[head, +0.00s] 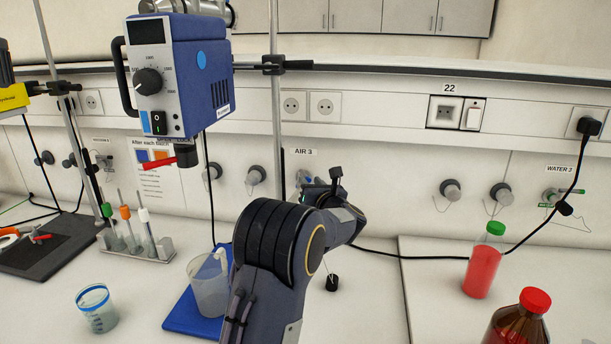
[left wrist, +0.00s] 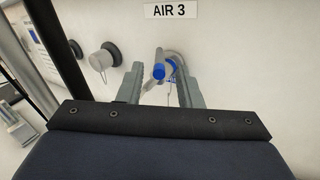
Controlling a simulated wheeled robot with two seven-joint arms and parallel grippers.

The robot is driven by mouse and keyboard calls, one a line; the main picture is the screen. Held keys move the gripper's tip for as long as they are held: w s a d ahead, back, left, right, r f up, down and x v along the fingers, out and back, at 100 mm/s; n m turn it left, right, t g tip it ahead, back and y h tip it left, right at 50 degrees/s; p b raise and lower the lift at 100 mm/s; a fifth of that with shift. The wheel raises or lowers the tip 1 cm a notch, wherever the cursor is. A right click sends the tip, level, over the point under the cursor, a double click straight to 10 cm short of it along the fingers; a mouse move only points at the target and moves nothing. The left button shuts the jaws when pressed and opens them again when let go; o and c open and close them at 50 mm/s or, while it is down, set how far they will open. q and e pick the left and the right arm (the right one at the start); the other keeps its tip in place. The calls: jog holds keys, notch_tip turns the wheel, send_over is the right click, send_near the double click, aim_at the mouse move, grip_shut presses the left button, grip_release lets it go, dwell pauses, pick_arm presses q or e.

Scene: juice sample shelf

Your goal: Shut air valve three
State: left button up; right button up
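The AIR 3 label (head: 305,152) is on the white wall panel, and it also shows at the top of the left wrist view (left wrist: 171,11). Below it is the air valve (left wrist: 160,72), a metal fitting with blue parts. In the head view only a little of the valve (head: 304,177) shows behind my arm. My left gripper (left wrist: 159,72) is open, its two grey fingers apart on either side of the valve's blue part. I cannot tell whether either finger touches it. In the head view the fingertips are hidden behind my own wrist. My right gripper is not in view.
Grey knobs (head: 255,176) line the wall on both sides. A blue overhead stirrer (head: 180,75) hangs at left, with a beaker (head: 208,285) below. A stand rod (head: 277,120) rises close left of the valve. A red bottle (head: 482,265) stands right.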

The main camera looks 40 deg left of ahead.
aim_at(300, 170)
pick_arm(q)
jog(key=shift+p+x, duration=0.55)
jog(key=shift+x, duration=1.7)
grip_shut()
